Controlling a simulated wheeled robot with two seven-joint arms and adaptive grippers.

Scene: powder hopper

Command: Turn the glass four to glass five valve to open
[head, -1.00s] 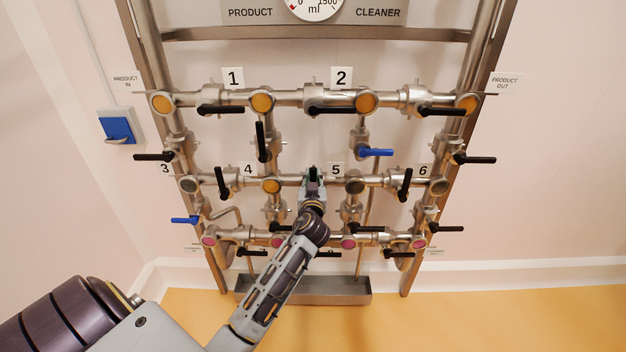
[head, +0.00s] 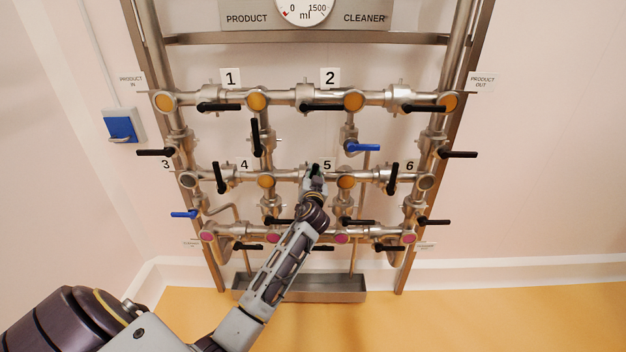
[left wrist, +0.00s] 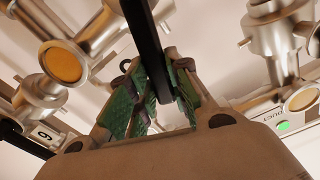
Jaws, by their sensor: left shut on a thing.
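Glass four (head: 267,180) and glass five (head: 345,181) are round sight glasses on the middle pipe row, both orange. The valve between them is largely hidden behind my left gripper (head: 314,183). Its black handle (head: 315,168) shows only as a short dark piece at the fingertips, so its exact angle is hard to tell. In the left wrist view my left gripper (left wrist: 155,95) is shut on the black handle (left wrist: 147,40), which passes between the green-padded fingers. My right gripper is not in view.
Black handles of neighbouring valves stick out close by, such as one left of glass four (head: 220,178) and one right of glass five (head: 392,178). A blue handle (head: 363,147) is above glass five. A metal trough (head: 300,290) is below the pipes.

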